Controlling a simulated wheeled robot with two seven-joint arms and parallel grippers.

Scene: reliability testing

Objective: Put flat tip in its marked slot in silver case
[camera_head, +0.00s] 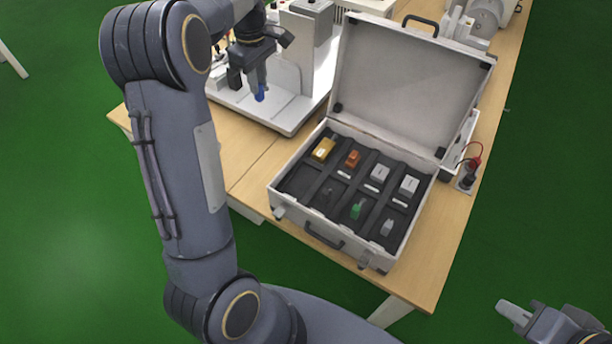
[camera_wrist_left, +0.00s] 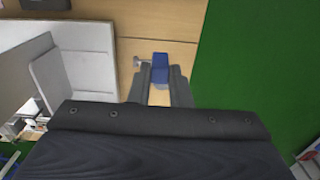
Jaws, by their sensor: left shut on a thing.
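My left gripper (camera_head: 259,86) is shut on a small blue piece (camera_head: 260,94), held near the white machine's base. The piece also shows between the fingers in the left wrist view (camera_wrist_left: 160,68), with a small metallic part jutting left. I take it for the flat tip, though its shape is unclear. The silver case (camera_head: 277,208) stands open on the table, lid raised, to the right of this gripper. Its dark insert holds yellow, orange, grey and green pieces; the front-left compartments look dark. Slot markings are too small to read. My right gripper (camera_head: 514,312) is far from the case; its jaw opening is unclear.
A white machine (camera_head: 290,115) stands behind and left of the case. The raised lid (camera_head: 400,80) blocks the space behind the case. Red and black connectors (camera_head: 470,170) are at the right table edge. Bare wooden table (camera_head: 245,150) lies left of the case.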

